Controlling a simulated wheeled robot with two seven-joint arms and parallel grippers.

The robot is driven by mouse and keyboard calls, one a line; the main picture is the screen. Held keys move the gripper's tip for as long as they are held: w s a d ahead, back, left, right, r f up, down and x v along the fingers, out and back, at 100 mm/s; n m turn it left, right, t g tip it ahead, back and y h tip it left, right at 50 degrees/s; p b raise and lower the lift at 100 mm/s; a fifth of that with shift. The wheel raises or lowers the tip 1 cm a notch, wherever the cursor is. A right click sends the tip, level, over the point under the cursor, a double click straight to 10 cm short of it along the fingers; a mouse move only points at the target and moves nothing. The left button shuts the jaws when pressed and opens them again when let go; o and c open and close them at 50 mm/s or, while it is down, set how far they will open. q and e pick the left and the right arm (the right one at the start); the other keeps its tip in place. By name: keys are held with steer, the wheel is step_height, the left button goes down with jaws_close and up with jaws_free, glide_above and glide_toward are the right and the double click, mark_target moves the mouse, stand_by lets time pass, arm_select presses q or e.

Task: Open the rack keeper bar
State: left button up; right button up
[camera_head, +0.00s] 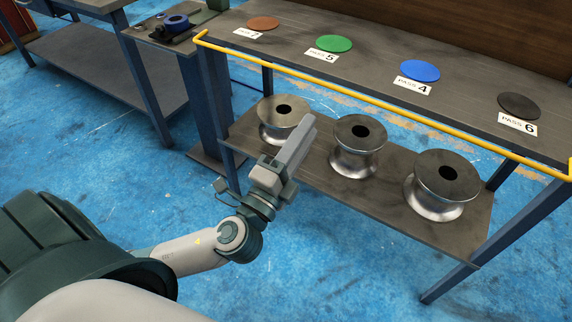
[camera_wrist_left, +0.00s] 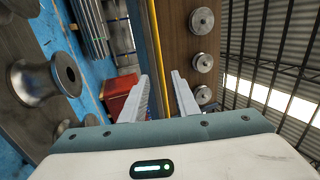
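The yellow keeper bar (camera_head: 385,104) runs along the front edge of the rack's top, from a bent end at upper left to the right side. In the left wrist view the yellow bar (camera_wrist_left: 157,45) shows upright, beyond the gap between my fingers. My left gripper (camera_head: 308,128) is in front of the rack, in the picture below the bar and overlapping the left roller on the lower shelf. In the left wrist view its two fingers (camera_wrist_left: 162,95) are apart with nothing between them. It looks apart from the bar. My right gripper is out of view.
Three metal rollers, left (camera_head: 283,118), middle (camera_head: 357,145) and right (camera_head: 443,182), stand on the lower shelf (camera_head: 330,195). The rack's top (camera_head: 455,55) has orange, green, blue and black discs with PASS labels. A second bench (camera_head: 95,65) stands left. Blue floor in front is clear.

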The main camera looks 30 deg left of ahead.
arm_select(q)
steer(key=v, duration=0.7)
steer(key=shift+s, duration=0.2)
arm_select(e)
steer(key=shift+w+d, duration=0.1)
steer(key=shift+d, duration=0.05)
arm_select(q)
steer(key=shift+f, duration=0.1)
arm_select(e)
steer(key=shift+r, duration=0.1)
